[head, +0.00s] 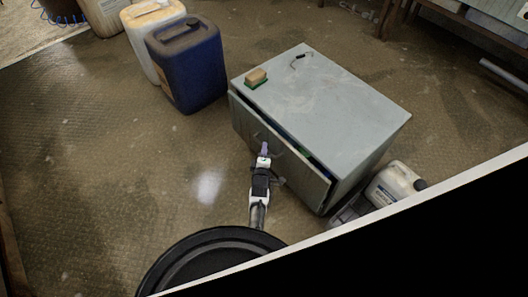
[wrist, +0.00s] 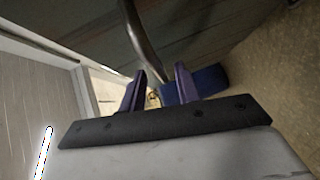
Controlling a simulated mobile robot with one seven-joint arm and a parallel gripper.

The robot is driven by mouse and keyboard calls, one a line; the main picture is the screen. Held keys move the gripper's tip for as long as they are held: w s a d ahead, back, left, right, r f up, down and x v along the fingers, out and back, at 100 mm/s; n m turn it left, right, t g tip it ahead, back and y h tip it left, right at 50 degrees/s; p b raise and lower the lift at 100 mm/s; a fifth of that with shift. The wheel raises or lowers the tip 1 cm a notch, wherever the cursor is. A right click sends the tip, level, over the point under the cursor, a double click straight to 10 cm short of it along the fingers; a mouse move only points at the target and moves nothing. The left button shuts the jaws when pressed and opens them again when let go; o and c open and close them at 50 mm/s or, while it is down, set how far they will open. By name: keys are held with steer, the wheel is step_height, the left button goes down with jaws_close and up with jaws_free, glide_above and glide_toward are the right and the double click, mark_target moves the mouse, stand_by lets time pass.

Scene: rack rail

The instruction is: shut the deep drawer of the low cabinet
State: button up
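The low cabinet (head: 335,105) is a grey box standing on the floor in the head view. Its drawer (head: 262,142) stands partly out, with a dark gap along the top of its front and some coloured contents showing inside. My gripper (head: 265,149) is in front of the drawer front, close to its handle. In the wrist view my gripper (wrist: 160,78) has its two purple fingers apart, with nothing visible held between them. A curved metal handle (wrist: 143,42) runs down toward the fingers; whether they touch it I cannot tell.
A sponge (head: 256,77) and a small dark hooked item (head: 301,60) lie on the cabinet top. A blue jerrycan (head: 188,65) and a pale one (head: 146,33) stand at the left. A white canister (head: 393,184) stands to the right. The floor left of the drawer is clear.

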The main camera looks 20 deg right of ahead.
steer(key=shift+b+x, duration=0.7)
steer(key=shift+x, duration=0.65)
jaws_close()
